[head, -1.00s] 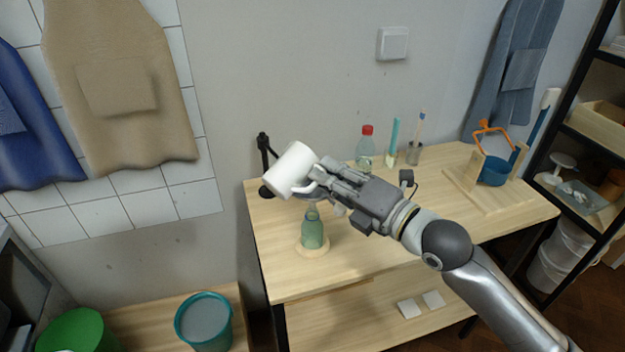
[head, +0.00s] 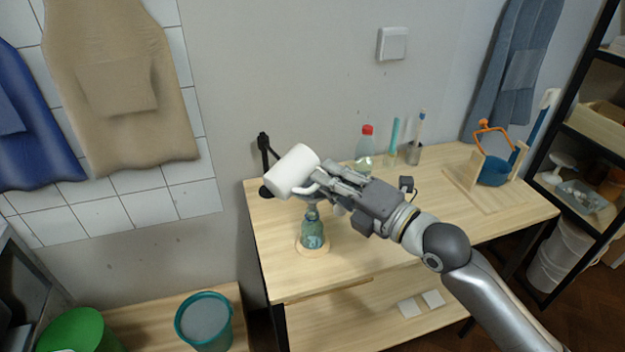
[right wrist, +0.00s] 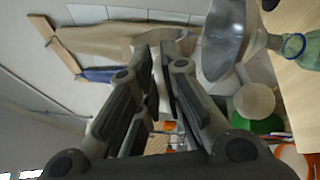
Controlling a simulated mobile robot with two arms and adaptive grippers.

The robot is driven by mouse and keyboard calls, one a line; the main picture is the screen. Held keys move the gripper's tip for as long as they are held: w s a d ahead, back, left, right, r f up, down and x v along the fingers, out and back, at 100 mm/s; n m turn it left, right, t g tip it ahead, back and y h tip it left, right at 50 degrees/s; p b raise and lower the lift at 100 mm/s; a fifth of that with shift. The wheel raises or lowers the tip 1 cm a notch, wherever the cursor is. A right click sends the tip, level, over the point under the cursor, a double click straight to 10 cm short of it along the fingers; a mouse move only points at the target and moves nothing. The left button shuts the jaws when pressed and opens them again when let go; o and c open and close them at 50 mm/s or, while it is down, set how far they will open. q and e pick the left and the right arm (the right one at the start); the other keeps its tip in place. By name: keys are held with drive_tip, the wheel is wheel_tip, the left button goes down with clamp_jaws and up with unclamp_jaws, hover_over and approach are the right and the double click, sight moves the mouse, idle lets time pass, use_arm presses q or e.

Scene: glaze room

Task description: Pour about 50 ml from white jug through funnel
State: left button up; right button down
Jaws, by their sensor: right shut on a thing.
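The white jug (head: 291,172) is tipped well over in the head view, above and slightly left of the bottle. My right gripper (head: 322,182) is shut on its handle. Its opening faces away, and I cannot see any stream. The green glass bottle (head: 313,234) stands upright on a round wooden base, with a pale bluish patch low inside. The grey metal funnel (right wrist: 224,38) shows in the right wrist view beside the bottle (right wrist: 299,46); in the head view the jug and gripper mostly hide it. My right gripper's fingers (right wrist: 158,62) fill the middle of the wrist view. My left gripper is not in view.
A black stand (head: 264,160) is behind the jug. A clear bottle with a red cap (head: 366,150) and a cup with a brush (head: 413,153) stand at the table's back. The table front is clear.

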drive_tip(key=shift+w+d, duration=0.15)
idle(0.3)
drive_tip(key=shift+s+r+m, duration=0.1)
drive_tip(key=shift+s+m, duration=0.1)
drive_tip(key=shift+m, duration=0.2)
idle(0.4)
drive_tip(key=shift+w+r+m+p, duration=0.1)
drive_tip(key=shift+m+p, duration=0.25)
drive_tip(key=shift+m, duration=0.05)
idle(0.7)
drive_tip(key=shift+f+m, duration=0.25)
drive_tip(key=shift+m, duration=0.05)
idle(0.6)
